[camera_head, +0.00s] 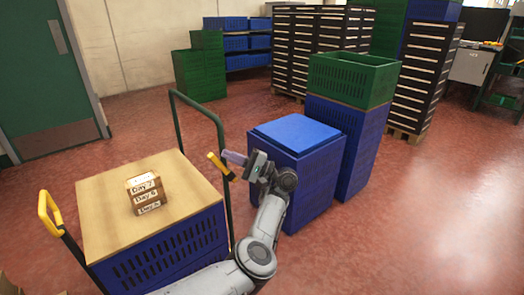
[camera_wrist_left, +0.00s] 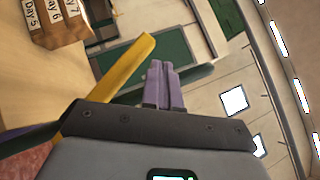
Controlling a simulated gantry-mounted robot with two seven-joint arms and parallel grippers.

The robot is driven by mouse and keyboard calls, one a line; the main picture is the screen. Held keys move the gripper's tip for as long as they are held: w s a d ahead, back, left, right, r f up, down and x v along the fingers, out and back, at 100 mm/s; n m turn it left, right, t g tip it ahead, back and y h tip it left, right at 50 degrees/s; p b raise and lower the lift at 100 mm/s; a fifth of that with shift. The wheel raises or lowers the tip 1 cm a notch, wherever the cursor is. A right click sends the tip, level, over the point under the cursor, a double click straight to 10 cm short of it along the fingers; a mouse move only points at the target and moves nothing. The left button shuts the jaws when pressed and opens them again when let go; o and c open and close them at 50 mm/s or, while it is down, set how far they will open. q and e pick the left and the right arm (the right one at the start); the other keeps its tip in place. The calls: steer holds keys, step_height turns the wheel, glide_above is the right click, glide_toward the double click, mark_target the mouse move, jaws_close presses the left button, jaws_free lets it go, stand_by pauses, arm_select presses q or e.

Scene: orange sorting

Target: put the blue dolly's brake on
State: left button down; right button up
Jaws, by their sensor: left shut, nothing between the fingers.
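The blue dolly (camera_head: 170,259) appears to be the blue slatted cart with a light wooden top, at the left in the head view. A green tube frame (camera_head: 181,97) stands at its far side. A yellow lever (camera_head: 219,165) is at its right side; a yellow bar, likely the same lever, crosses the left wrist view (camera_wrist_left: 122,75). My left gripper (camera_head: 235,158) is shut and empty, its purple fingers (camera_wrist_left: 164,82) right beside the lever. I cannot tell whether they touch it. The brake's state is unclear. My right gripper is not in view.
Small "Day" boxes (camera_head: 147,193) are stacked on the wooden top. Another yellow handle (camera_head: 48,213) rises at the dolly's left corner. A blue lidded bin (camera_head: 301,165) stands close behind my left gripper, beside a green crate (camera_head: 352,78) on blue ones. Open red floor lies right.

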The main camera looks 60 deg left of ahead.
arm_select(q)
steer(key=w+d+r, duration=0.5)
steer(key=w+d, duration=0.1)
steer(key=w, duration=0.3)
steer(key=shift+w, duration=0.35)
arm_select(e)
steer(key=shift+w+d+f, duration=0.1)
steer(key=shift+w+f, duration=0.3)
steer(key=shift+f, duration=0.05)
arm_select(q)
steer(key=shift+s+d, duration=0.1)
steer(key=shift+d, duration=0.05)
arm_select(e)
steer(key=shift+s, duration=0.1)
